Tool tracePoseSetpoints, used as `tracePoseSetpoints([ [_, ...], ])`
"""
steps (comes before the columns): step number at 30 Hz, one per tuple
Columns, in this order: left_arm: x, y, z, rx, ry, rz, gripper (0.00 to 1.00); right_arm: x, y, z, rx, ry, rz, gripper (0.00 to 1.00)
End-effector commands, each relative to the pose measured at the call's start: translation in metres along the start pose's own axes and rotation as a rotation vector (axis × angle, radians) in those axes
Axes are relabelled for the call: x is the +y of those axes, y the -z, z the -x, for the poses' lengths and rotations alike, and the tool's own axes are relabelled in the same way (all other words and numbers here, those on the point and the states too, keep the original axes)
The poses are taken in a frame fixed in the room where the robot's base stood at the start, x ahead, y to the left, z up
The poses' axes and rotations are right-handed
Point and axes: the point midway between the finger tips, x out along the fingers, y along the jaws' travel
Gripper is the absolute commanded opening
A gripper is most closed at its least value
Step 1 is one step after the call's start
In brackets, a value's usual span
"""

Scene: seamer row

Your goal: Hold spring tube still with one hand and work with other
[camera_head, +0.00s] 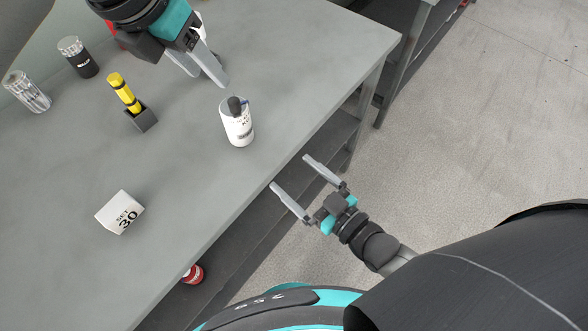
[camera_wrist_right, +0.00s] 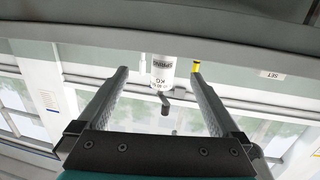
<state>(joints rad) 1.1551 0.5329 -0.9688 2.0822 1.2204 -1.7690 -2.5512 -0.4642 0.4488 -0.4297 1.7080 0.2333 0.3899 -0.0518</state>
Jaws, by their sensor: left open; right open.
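The spring tube (camera_head: 238,129) is a white labelled cylinder with a dark knob on top, standing upright near the table's right edge. In the right wrist view the tube (camera_wrist_right: 162,70) appears upside down beyond the fingers, with its dark knob pointing down. My left gripper (camera_head: 208,79) is open above the table, up and left of the tube in the head view and apart from it. My right gripper (camera_head: 289,171) is open and empty off the table edge, below and right of the tube, with its fingers pointing toward the table.
A white block marked 30 (camera_head: 120,212) lies at the table's front. A yellow and black piece (camera_head: 124,92) stands in a dark holder (camera_head: 142,119). A clear jar (camera_head: 27,92) and a dark-labelled jar (camera_head: 78,57) are at the left. A red item (camera_head: 193,274) is below the edge.

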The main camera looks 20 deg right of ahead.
Motion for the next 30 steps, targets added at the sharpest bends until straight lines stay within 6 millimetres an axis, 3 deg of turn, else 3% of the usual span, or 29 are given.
tracePoseSetpoints([
  [4,0.000,0.000,0.000,0.000,0.000,0.000,0.50,-0.007,0.026,-0.001,0.068,0.021,-0.008,1.00],
  [11,0.000,0.000,0.000,0.000,0.000,0.000,0.50,-0.009,0.034,-0.018,0.086,0.024,-0.011,1.00],
  [30,0.000,0.000,0.000,0.000,0.000,0.000,0.50,-0.012,0.042,-0.130,0.083,0.025,-0.010,1.00],
])
